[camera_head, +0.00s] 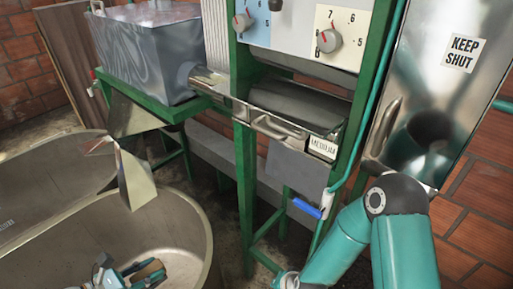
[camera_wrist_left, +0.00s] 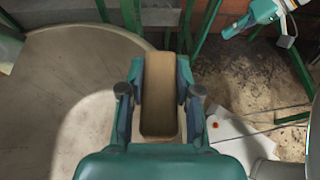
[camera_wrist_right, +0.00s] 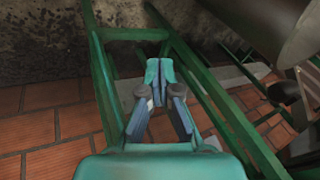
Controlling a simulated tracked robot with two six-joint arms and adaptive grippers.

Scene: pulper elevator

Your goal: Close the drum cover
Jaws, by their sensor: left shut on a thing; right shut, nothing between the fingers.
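The drum cover appears to be the shiny metal panel (camera_head: 420,75) labelled KEEP SHUT, with a curved handle (camera_head: 384,127) on its left edge. It stands swung out at the right of the green frame. The dark grey drum (camera_head: 300,100) shows uncovered in the bay beneath the dials. My left gripper (camera_head: 132,274) is low over the near tub, away from the cover, and shut on a brown block (camera_wrist_left: 160,110). My right gripper (camera_wrist_right: 160,75) is shut and empty above the floor by green bars; in the head view its arm crosses below the panel.
Large metal tubs (camera_head: 195,215) fill the lower left. A bent metal chute (camera_head: 130,165) hangs above them. A MEDIUM-labelled tray (camera_head: 270,122) with a handle sits under the drum. A blue-handled lever (camera_head: 307,208) sticks out below.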

